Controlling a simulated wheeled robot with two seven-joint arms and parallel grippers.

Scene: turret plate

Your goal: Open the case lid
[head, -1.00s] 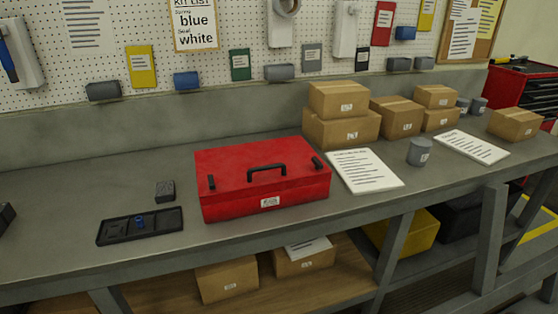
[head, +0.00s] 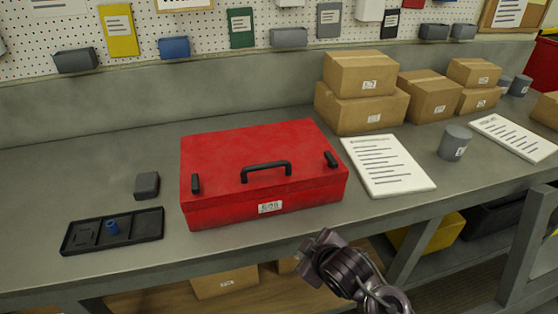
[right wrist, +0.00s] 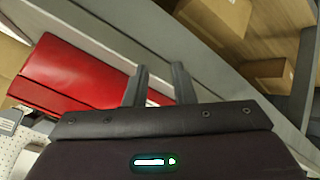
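The red case (head: 262,175) sits shut on the grey workbench, with a black handle (head: 266,169) at the front of its lid and a black latch on each side, the left latch (head: 195,184) and the right latch (head: 331,159). My right gripper (head: 318,250) is in front of the bench edge, below and right of the case, apart from it. In the right wrist view its two fingers (right wrist: 158,85) stand apart with nothing between them, and the red case (right wrist: 75,75) shows to their left. My left gripper is not in view.
A black tray (head: 113,230) with a blue part and a small grey block (head: 147,185) lie left of the case. Papers (head: 387,166), a grey cup (head: 455,142) and cardboard boxes (head: 360,95) stand to the right. The bench behind the case is clear.

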